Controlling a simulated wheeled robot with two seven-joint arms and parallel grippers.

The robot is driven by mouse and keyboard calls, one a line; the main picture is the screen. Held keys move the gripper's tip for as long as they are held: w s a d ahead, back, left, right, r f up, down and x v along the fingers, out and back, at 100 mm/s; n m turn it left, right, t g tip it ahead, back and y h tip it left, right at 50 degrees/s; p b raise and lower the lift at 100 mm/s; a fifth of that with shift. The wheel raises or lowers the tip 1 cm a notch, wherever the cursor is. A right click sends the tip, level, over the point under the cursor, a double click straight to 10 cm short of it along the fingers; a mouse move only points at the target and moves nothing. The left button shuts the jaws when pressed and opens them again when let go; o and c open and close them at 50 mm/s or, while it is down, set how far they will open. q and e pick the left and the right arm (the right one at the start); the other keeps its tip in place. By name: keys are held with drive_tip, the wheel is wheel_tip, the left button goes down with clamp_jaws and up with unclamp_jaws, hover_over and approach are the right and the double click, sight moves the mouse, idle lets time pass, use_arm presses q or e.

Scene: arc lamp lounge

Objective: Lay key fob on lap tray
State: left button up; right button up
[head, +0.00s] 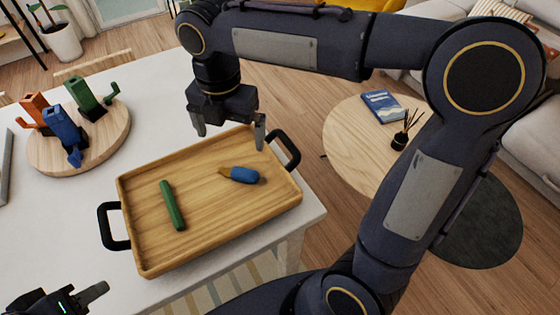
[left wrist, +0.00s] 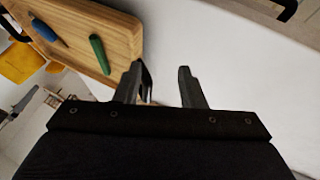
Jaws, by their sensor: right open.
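The lap tray (head: 150,258) is wooden with black handles and sits on the white table. A blue piece with a tan tip, seemingly the key fob (head: 244,175), lies on the tray's floor right of its middle; it also shows in the left wrist view (left wrist: 44,31). My right gripper (head: 230,134) is open and empty above the tray's far edge, with its fingers wide apart and clear of the fob. My left gripper (head: 82,302) is at the lower left, left of the tray; in the left wrist view (left wrist: 165,84) its fingers are apart with nothing between them.
A green stick-like object (head: 172,205) lies on the tray's left half. A round wooden board (head: 52,161) with orange, blue and green holders stands at the table's left. A round coffee table (head: 345,137) with a book stands beyond. The table's left front is clear.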

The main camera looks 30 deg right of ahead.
drive_tip(key=s+d+f+m+t+y, duration=0.2)
drive_tip(key=s+m, duration=0.6)
drive_tip(key=m, duration=0.6)
drive_tip(key=s+d+f+m+t+y, duration=0.1)
drive_tip(key=s+d+f+m+t, duration=0.2)
drive_tip(key=s+d+m, duration=0.4)
drive_tip(key=f+m, duration=0.1)
drive_tip(key=m, duration=0.6)
drive_tip(key=shift+s+f+m+t+y, duration=0.3)
drive_tip(key=shift+s+f+m+y, duration=0.05)
drive_tip(key=shift+s+m+y, duration=0.05)
drive_tip(key=shift+c, duration=0.3)
